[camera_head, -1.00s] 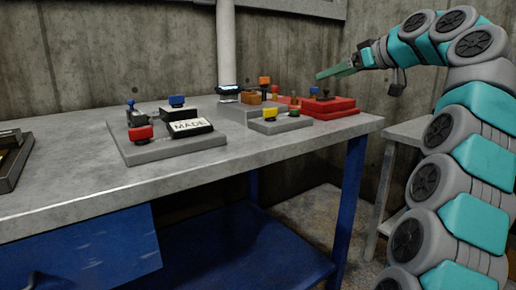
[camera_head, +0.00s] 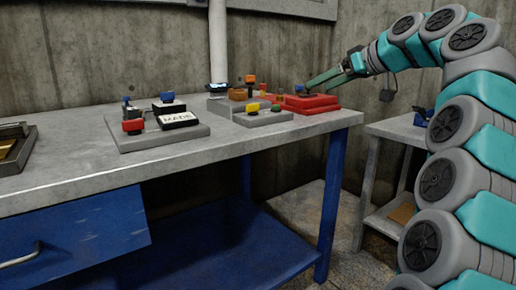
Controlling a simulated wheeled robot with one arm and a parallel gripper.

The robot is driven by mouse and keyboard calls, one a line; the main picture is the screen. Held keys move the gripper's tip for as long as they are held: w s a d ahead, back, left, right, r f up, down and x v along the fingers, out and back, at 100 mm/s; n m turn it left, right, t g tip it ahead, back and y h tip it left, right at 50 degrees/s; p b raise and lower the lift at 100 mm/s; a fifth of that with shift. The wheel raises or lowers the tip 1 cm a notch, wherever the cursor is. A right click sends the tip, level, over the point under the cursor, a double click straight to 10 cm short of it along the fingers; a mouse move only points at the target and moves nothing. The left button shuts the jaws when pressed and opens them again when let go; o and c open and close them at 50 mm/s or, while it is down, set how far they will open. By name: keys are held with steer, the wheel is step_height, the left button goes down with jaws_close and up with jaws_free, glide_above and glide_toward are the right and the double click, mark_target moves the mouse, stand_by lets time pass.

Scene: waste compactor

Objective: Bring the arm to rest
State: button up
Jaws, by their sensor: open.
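My arm (camera_head: 470,130) rises along the right side and bends over at the top, its end reaching left toward the bench. My gripper (camera_head: 312,83) has long green fingers that point left and down. The fingertips appear just above or behind the red block (camera_head: 308,103) at the right end of the bench; I cannot tell whether they touch. Nothing shows held in it. The finger gap is too small to make out clearly.
A grey bench (camera_head: 75,170) with a blue frame carries a grey control panel (camera_head: 160,142) labelled MADE, another panel with coloured knobs (camera_head: 262,120), and a tray (camera_head: 14,155) at far left. A smaller table (camera_head: 395,128) stands behind my arm. A pipe (camera_head: 217,45) rises behind the bench.

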steer(key=s+a+f+m+g+h, duration=0.1)
steer(key=s+a+f+g, duration=0.15)
steer(key=s+f, duration=0.35)
steer(key=s+a+f+m+g+h+p, duration=0.1)
steer(key=s+a+f+g, duration=0.1)
steer(key=s+a+f, duration=0.35)
steer(key=s+a+f+m+g+h, duration=0.1)
steer(key=s+a+f+g, duration=0.1)
steer(key=s+f, duration=0.55)
steer(key=s+d+f+m+g+h, duration=0.2)
steer(key=s+d+f, duration=0.2)
steer(key=s+f, duration=0.7)
steer(key=s+d+f+m+g+h+p, duration=0.1)
steer(key=s+d+f+g+h, duration=0.2)
steer(key=s+f, duration=0.7)
steer(key=s+d, duration=0.1)
steer(key=s, duration=0.7)
steer(key=shift+f+m, duration=0.4)
steer(key=shift+w+d, duration=0.1)
steer(key=shift+c, duration=0.3)
